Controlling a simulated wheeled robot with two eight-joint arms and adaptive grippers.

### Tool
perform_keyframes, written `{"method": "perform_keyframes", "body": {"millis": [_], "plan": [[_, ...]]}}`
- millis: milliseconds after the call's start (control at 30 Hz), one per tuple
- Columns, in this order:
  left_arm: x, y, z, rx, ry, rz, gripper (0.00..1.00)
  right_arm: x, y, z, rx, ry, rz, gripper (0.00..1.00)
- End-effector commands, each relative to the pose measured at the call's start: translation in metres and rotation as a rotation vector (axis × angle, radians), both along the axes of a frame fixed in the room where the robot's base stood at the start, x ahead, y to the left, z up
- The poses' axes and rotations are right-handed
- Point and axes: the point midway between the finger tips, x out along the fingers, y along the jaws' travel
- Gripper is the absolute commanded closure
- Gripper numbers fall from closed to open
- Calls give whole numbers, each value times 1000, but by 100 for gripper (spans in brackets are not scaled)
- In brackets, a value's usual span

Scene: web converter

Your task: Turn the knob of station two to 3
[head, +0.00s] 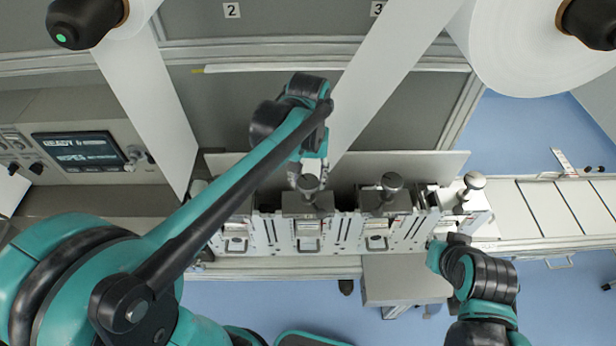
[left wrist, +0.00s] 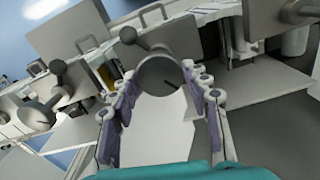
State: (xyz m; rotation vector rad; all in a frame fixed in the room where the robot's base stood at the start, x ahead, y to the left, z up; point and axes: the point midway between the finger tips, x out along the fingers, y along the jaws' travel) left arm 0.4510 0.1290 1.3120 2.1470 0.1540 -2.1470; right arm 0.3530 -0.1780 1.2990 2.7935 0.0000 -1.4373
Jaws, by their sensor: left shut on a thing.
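A grey round knob (head: 308,183) stands on one of the stations in the row at the middle of the head view. My left gripper (head: 308,172) reaches down to it from above and is shut on it. In the left wrist view the knob's round face (left wrist: 160,75) lies between the two fingers, with a thin dark line on it. The number it points at cannot be read. A second knob (head: 390,183) stands to its right. My left arm hides the station to the left. My right gripper (head: 452,242) is at the lower right; its fingers are unclear.
A third knob (head: 473,181) stands at the right end of the row. White webs (head: 385,75) run down from rolls (head: 525,45) above. Plates marked 2 (head: 231,10) and 3 (head: 378,8) are on the back frame. A screen (head: 78,149) is at left.

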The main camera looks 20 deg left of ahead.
Motion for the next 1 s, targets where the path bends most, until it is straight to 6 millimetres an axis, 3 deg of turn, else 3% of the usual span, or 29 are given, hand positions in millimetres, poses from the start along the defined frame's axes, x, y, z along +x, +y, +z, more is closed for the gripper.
{"method": "perform_keyframes", "body": {"millis": [500,1000], "plan": [[-1,0,0,0,2,-448,82,0,0,-4,0,0,0,100],[-1,0,0,0,2,-641,82,0,0,-5,0,0,0,100]]}}
